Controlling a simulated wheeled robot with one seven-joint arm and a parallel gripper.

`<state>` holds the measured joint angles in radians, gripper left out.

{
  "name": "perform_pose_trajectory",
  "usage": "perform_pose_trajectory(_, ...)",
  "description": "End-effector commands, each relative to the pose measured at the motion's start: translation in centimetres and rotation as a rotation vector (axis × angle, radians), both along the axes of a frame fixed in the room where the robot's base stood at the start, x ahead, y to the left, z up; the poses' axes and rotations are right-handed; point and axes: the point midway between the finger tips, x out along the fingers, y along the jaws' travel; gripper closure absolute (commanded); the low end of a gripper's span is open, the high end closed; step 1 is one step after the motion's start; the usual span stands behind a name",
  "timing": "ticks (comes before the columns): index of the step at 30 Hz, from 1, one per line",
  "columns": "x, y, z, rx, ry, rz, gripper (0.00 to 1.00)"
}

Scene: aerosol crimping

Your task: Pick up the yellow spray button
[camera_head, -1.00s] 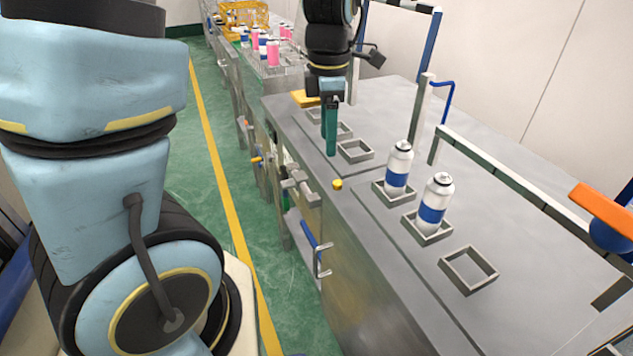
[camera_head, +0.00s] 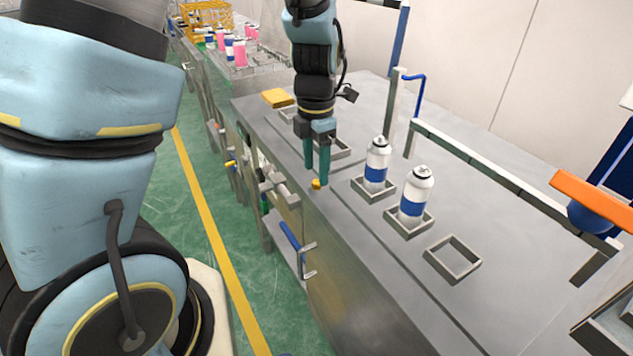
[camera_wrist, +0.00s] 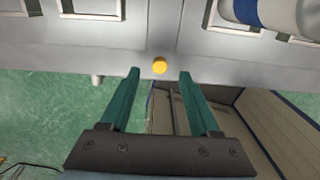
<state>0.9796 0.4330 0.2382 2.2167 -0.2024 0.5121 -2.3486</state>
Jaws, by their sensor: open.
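The yellow spray button (camera_head: 316,184) is a small knob-like piece on the grey metal bench top (camera_head: 340,230), close to its left edge. My gripper (camera_head: 317,180) points down at it, with one teal finger on each side in the head view. In the wrist view the button (camera_wrist: 159,66) lies just beyond the fingertips, centred between them. My gripper (camera_wrist: 160,72) is open and empty there. Whether the fingertips are level with the button cannot be told.
Two white and blue cans (camera_head: 376,165) (camera_head: 415,195) stand in square holders right of the button. An empty square holder (camera_head: 453,258) is nearer. A yellow block (camera_head: 277,97) lies farther back. The bench drops off to the green floor (camera_head: 180,240) at left.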

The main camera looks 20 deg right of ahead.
Motion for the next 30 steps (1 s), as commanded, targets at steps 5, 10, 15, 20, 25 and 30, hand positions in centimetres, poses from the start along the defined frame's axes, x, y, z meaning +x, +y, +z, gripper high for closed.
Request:
perform_pose_trajectory(5,0.0,-0.1,-2.3,0.002,0.002,0.001,0.38)
perform_pose_trajectory(10,0.1,-0.1,-2.9,-0.001,0.001,0.001,0.38)
perform_pose_trajectory(15,0.1,-0.2,-2.9,-0.001,0.000,0.001,0.40)
perform_pose_trajectory(20,0.1,-0.2,-2.9,-0.001,0.000,0.000,0.58)
perform_pose_trajectory(25,0.1,-0.2,-2.9,-0.001,0.000,0.000,0.77)
perform_pose_trajectory(30,0.1,-0.2,-2.9,-0.001,0.000,0.000,0.96)
